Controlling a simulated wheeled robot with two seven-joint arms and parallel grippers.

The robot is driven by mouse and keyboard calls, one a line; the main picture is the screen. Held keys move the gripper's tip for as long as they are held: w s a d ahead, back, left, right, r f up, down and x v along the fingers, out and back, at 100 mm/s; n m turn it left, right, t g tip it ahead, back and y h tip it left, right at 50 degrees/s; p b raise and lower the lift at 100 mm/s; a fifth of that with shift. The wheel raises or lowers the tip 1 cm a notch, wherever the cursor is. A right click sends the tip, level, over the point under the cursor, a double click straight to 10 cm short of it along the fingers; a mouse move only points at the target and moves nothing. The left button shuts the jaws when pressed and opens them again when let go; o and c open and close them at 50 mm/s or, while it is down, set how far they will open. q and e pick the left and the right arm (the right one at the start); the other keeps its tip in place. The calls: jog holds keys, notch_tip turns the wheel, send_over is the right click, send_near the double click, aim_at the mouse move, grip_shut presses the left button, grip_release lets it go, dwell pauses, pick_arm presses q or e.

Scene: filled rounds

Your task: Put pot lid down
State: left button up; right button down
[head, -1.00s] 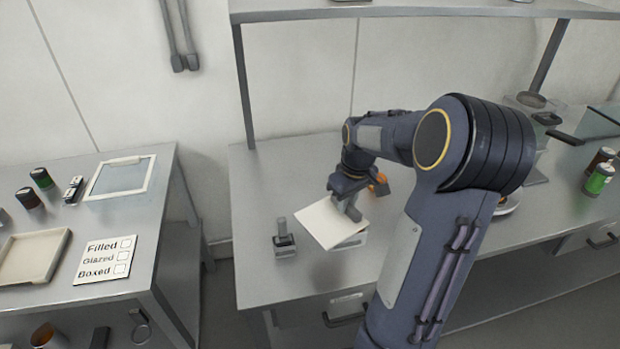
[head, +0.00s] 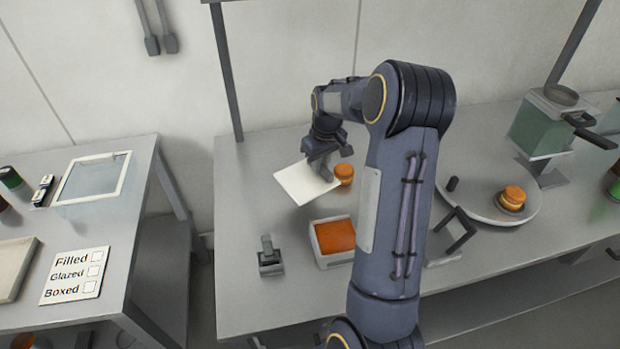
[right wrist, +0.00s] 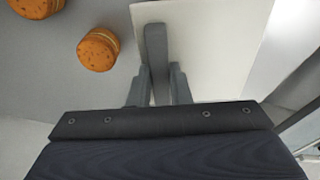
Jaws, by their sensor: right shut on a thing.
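The pot lid (head: 301,184) is a flat white square plate with a grey bar handle. My right gripper (head: 322,165) is shut on that handle. In the right wrist view the lid (right wrist: 210,55) lies beyond the fingers, with the handle (right wrist: 156,60) between the fingertips (right wrist: 158,85). The lid appears tilted at the back of the table; I cannot tell whether it touches the surface. The pot (head: 317,253), a white square container with orange filling, stands uncovered in front of it. My left gripper is out of view.
An orange round (head: 344,173) sits close right of the lid. A round plate (head: 463,205) with another round (head: 512,197) is at the right. A small grey device (head: 270,259) stands left of the pot. The table (head: 245,205) is clear left of the lid.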

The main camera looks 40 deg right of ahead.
aim_at(311, 178)
jog(key=w+f, duration=0.1)
jog(key=f, duration=0.1)
jog(key=w+f+b, duration=0.1)
jog(key=w+f, duration=0.1)
jog(key=shift+w+f, duration=0.3)
jog(key=shift+f, duration=0.1)
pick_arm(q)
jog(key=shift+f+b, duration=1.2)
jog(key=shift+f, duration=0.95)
pick_arm(e)
jog(key=shift+w+f, duration=0.15)
jog(key=shift+f, duration=0.75)
jog(key=shift+w+f, duration=0.15)
jog(key=shift+f, duration=0.75)
jog(key=shift+f, duration=0.25)
jog(key=c, duration=1.4)
grip_release()
jog(key=shift+r, duration=0.1)
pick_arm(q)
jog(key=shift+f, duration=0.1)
pick_arm(e)
jog(key=shift+o, duration=0.3)
